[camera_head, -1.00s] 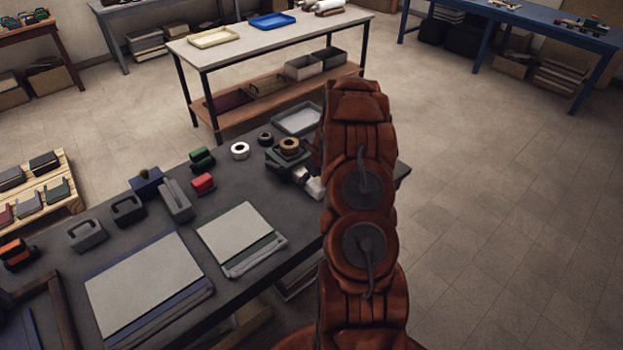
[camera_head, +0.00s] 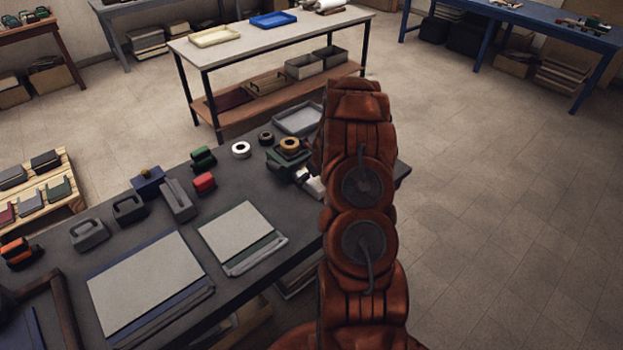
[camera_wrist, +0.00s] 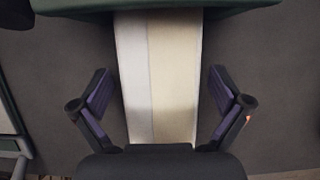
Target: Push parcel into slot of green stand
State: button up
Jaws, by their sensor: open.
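The parcel (camera_wrist: 160,75) is a long pale block, white on its left and cream on its right in the wrist view. It lies between the fingers of my gripper (camera_wrist: 159,72), which is open with a gap on each side. The parcel's far end meets the green stand (camera_wrist: 75,5) at the top edge of the wrist view; how deep it sits in the slot is hidden. In the head view the green stand (camera_head: 273,156) is at the table's far right, and a pale piece, probably the parcel, shows beside my arm. My arm hides the gripper there.
A tan tape roll (camera_head: 290,145) sits at the stand. A grey tray (camera_head: 298,119) lies behind it, with a white roll (camera_head: 241,150) to the left. Two pale boards, one of them large (camera_head: 147,285), lie on the dark table (camera_head: 222,222) nearer me.

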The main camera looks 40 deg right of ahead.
jog(key=shift+r, duration=0.1)
jog(key=v, duration=1.2)
jog(key=shift+a, duration=0.1)
jog(key=s+a+r+n+g+y, duration=0.1)
jog(key=s+a+r+n, duration=0.25)
jog(key=a+n, duration=0.4)
jog(key=s+a+r+n+g+b, duration=0.15)
jog(key=a+r+n, duration=0.3)
jog(key=a, duration=0.65)
jog(key=s+a+r+n+y+p, duration=0.1)
jog(key=s+a+r+n, duration=0.4)
jog(key=a, duration=0.4)
jog(key=s+a+r+n+g, duration=0.1)
jog(key=s+a+n, duration=0.2)
jog(key=s+n, duration=0.3)
jog(key=s+a+r+n+g+h+b, duration=0.1)
jog(key=s+a+n, duration=0.2)
jog(key=s+n, duration=0.3)
jog(key=s+a+r+n+g+h, duration=0.1)
jog(key=s+a+n, duration=0.3)
jog(key=s+n, duration=0.3)
jog(key=s, duration=0.5)
jog(key=shift+r+g, duration=0.35)
jog(key=shift+r, duration=0.05)
